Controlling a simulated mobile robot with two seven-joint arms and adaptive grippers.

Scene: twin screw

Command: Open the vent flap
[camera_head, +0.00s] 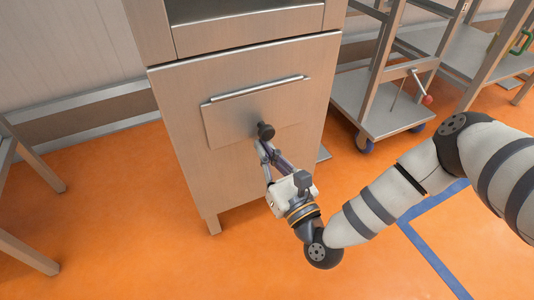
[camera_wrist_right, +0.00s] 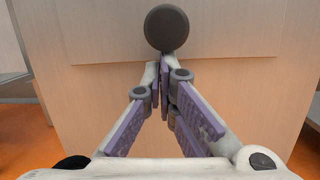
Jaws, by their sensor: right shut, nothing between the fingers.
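The vent flap (camera_head: 228,120) is a flat metal panel on the front of a steel cabinet, with a bar along its top edge. It lies flat against the cabinet front. A round dark knob (camera_head: 265,130) sticks out near its lower middle; the knob also shows at the top of the right wrist view (camera_wrist_right: 167,28). My right gripper (camera_head: 264,148) is shut and empty, its fingertips just below the knob. In the right wrist view its fingertips (camera_wrist_right: 160,65) meet right under the knob; I cannot tell whether they touch it. My left gripper is not in view.
The steel cabinet (camera_head: 175,90) stands on legs on an orange floor. A wheeled metal cart (camera_head: 375,115) with a red-knobbed lever (camera_head: 426,99) stands to the right. A metal table frame (camera_head: 25,235) is at the left. The floor before the cabinet is clear.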

